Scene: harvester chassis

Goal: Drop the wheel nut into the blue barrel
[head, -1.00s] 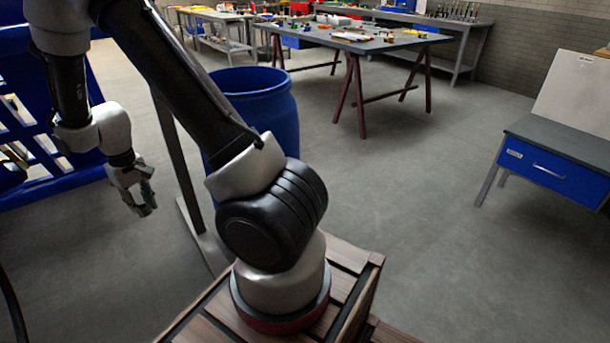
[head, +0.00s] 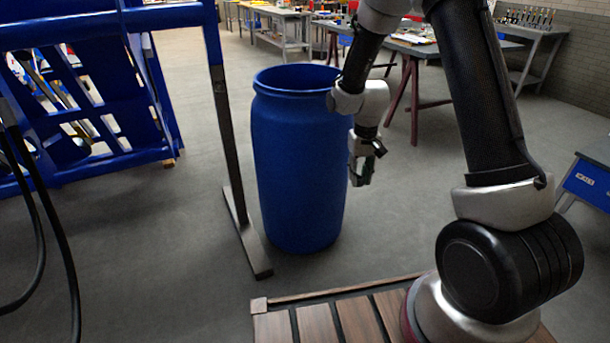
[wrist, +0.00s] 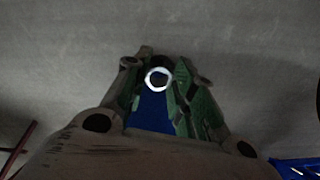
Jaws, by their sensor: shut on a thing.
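The blue barrel (head: 292,165) stands upright on the floor near the middle of the head view, with its top rim visible. My gripper (head: 364,178) hangs just right of the barrel in the picture, with its tips below the rim level. In the wrist view my gripper (wrist: 160,82) has green fingers shut on the wheel nut (wrist: 158,69), a small bright ring at the tips. The nut is too small to make out in the head view. A blue patch shows between the fingers in the wrist view; I cannot tell what it is.
A dark metal post (head: 228,135) with a floor foot stands just left of the barrel. A blue frame structure (head: 150,75) fills the left. A worktable (head: 408,47) stands behind on the right.

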